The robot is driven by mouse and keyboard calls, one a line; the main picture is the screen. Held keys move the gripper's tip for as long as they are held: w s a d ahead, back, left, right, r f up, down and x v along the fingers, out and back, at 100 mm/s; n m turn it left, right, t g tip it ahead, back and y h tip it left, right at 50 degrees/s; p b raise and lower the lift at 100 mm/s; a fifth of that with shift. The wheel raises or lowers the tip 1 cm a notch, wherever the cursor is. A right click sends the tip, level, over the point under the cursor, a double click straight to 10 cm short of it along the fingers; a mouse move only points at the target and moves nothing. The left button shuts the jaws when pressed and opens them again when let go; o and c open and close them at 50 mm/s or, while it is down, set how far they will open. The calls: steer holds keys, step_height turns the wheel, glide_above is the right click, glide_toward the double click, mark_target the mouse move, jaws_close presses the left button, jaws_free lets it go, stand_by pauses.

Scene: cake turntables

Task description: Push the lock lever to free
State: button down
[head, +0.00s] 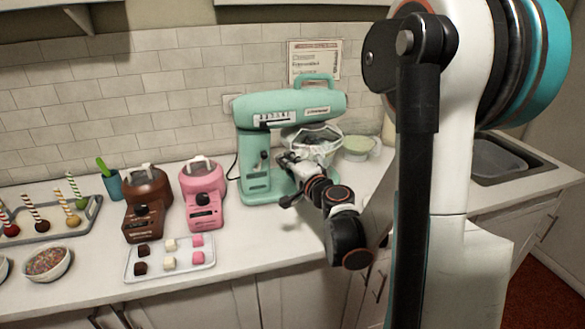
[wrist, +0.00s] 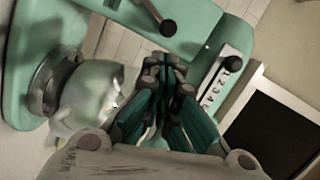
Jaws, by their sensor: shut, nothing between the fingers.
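The mint-green stand mixer (head: 290,106) stands on the counter by the wall. A dark lever (head: 263,157) is on its column; I take it for the lock lever. In the wrist view a dark lever with a round knob (wrist: 168,27) lies on the green body beyond my fingertips, apart from them in the picture. A second dark knob (wrist: 234,63) is beside a numbered white strip (wrist: 220,88). My gripper (head: 285,160) is shut and empty, in front of the mixer and right of the column. Its fingers (wrist: 165,65) show together in the wrist view.
The clear mixer bowl (wrist: 85,105) is close at the left of my fingers. A pink machine (head: 203,190) and a brown machine (head: 147,200) stand left of the mixer. A tray of small cubes (head: 170,262) lies in front of them. A green-filled bowl (head: 358,147) is to the right.

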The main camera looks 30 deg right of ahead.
mark_target(261, 163)
steer(key=shift+w+d+f+b, duration=0.15)
steer(key=shift+w+b, duration=0.25)
steer(key=shift+w, duration=1.75)
steer(key=shift+a+r+n, duration=0.2)
steer(key=shift+r+n, duration=0.1)
steer(key=shift+n, duration=0.1)
